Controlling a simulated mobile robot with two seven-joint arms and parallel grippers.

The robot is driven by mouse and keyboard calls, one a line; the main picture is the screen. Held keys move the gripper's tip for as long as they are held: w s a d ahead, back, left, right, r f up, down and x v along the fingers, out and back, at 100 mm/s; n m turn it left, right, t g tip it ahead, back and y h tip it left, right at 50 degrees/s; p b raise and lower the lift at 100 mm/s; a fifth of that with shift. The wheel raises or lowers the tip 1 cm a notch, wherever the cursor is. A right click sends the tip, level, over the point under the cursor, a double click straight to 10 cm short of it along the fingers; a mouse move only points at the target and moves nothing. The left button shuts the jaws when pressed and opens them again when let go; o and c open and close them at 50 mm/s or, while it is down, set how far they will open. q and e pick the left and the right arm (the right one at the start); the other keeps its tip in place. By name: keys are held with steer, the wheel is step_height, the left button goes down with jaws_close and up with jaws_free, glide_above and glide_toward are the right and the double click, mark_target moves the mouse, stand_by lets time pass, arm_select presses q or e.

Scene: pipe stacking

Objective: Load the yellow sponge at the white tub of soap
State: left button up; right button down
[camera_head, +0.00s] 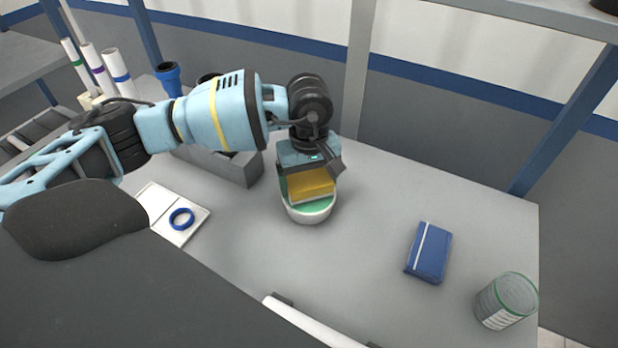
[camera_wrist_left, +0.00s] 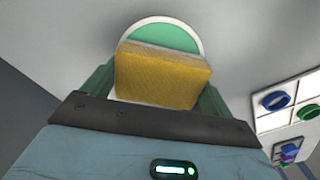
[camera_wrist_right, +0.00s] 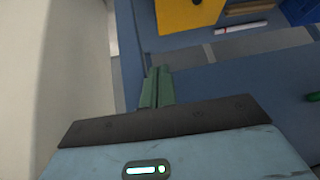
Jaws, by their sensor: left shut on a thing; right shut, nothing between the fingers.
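My left gripper (camera_head: 308,178) is shut on the yellow sponge (camera_head: 312,188), pointing down over the white tub of soap (camera_head: 310,215). In the left wrist view the sponge (camera_wrist_left: 162,78) sits between the green fingers and hides the near part of the tub (camera_wrist_left: 196,32), with green soap (camera_wrist_left: 165,36) showing behind it. The sponge overlaps the tub's opening; I cannot tell if it touches the soap. My right gripper (camera_wrist_right: 157,85) shows only in the right wrist view, shut and empty, away from the sponge and tub.
A white board with a blue ring (camera_head: 181,218) lies left of the tub. A grey bin (camera_head: 232,166) stands behind it. The table between tub and blue box is clear.

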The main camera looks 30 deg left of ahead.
mark_target(309, 178)
arm_select(q)
steer(key=shift+f, duration=0.55)
arm_select(e)
steer(key=shift+s+f, duration=0.15)
steer(key=shift+f, duration=0.15)
stand_by(1.1)
arm_select(q)
steer(key=shift+r, duration=0.1)
steer(key=shift+r+p, duration=1.15)
steer(key=shift+r, duration=2.4)
arm_select(e)
steer(key=shift+t, duration=0.3)
steer(key=w+r, duration=0.1)
steer(key=r, duration=0.1)
steer(key=w+r, duration=0.1)
steer(key=r, duration=0.1)
steer(key=shift+w, duration=0.3)
steer(key=shift+r, duration=0.1)
